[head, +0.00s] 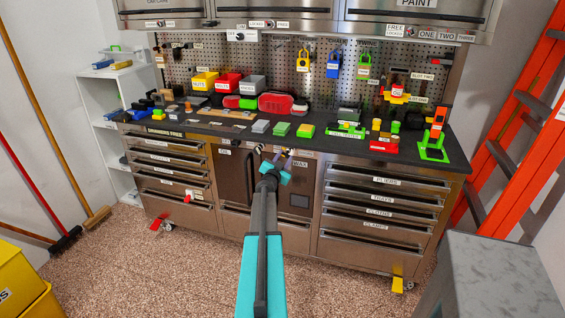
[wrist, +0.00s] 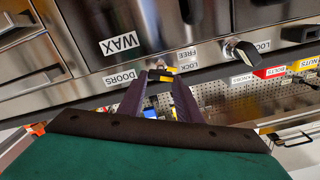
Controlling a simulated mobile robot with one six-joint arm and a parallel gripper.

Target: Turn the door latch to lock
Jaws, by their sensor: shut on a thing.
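The door latch (wrist: 163,76) is a small dark handle with a yellow band, on the steel strip by the DOORS label (wrist: 120,77). In the wrist view, which is upside down, FREE (wrist: 187,54) and LOCK labels sit beside it. My gripper (wrist: 160,82) has its two dark purple fingers closed around the latch; they partly hide it. Which label the latch points to is not clear. In the head view my gripper (head: 282,156) reaches the top edge of the cabinet doors (head: 236,178), just under the worktop. The doors look closed.
A black knob (wrist: 241,52) with its own LOCK label is on the same strip. The worktop (head: 225,128) above holds bins, blocks and a green stand (head: 433,149). Drawers flank the doors. A grey box (head: 490,275) stands front right; an orange ladder (head: 520,110) leans right. Floor before the doors is clear.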

